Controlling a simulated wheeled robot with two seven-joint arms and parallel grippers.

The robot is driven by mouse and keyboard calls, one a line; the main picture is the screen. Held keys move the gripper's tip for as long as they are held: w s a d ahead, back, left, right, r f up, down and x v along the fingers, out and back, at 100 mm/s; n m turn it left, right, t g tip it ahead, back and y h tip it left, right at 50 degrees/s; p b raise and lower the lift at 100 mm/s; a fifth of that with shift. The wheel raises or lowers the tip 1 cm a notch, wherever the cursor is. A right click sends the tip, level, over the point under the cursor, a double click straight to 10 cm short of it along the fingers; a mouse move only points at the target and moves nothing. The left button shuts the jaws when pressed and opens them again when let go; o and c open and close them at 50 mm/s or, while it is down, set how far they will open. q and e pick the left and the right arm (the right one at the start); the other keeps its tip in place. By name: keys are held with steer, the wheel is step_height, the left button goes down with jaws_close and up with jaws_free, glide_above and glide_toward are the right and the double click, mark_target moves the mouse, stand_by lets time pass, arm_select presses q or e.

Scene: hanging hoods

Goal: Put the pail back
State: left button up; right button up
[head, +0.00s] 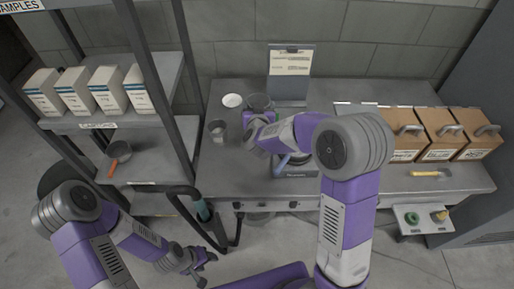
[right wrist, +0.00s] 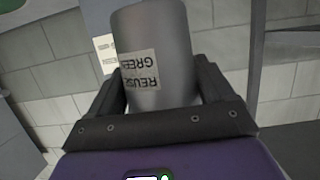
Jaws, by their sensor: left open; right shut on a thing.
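A grey metal pail (right wrist: 152,50) with a pale label reading in part "REUSE GREE" shows upside down in the right wrist view, between the fingers of my right gripper (right wrist: 160,85). In the head view the dark open top of the pail (head: 261,101) shows just beyond my right gripper (head: 258,116), over the back of the workbench (head: 228,178). My right gripper is shut on the pail; my wrist hides its lower part, so I cannot tell whether it touches the bench. My left gripper (head: 202,264) is open and empty, low in front of the bench.
A grey cup-like container (head: 217,129) and a white round item (head: 232,100) stand left of the pail. A sign stand (head: 290,75) is behind. Brown boxes (head: 440,128) fill the bench's right.

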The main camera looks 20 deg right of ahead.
steer(key=w+f+m+g+h+b, duration=0.1)
steer(key=f+b, duration=0.2)
steer(key=f, duration=0.2)
steer(key=w+f+m+h+b, duration=0.1)
steer(key=f+h+b, duration=0.1)
steer(key=f, duration=0.4)
steer(key=w+a+f+m+g+h+b, duration=0.1)
steer(key=w+f+m+b, duration=0.1)
steer(key=f+b, duration=0.2)
step_height(320, 180, down, 2)
steer(key=shift+f+g+h+b, duration=0.2)
steer(key=shift+g+h+b, duration=0.1)
steer(key=shift+h+b, duration=0.1)
steer(key=shift+r, duration=0.1)
steer(key=shift+f, duration=0.2)
steer(key=o, duration=1.1)
steer(key=shift+c, duration=0.2)
steer(key=shift+r, duration=0.1)
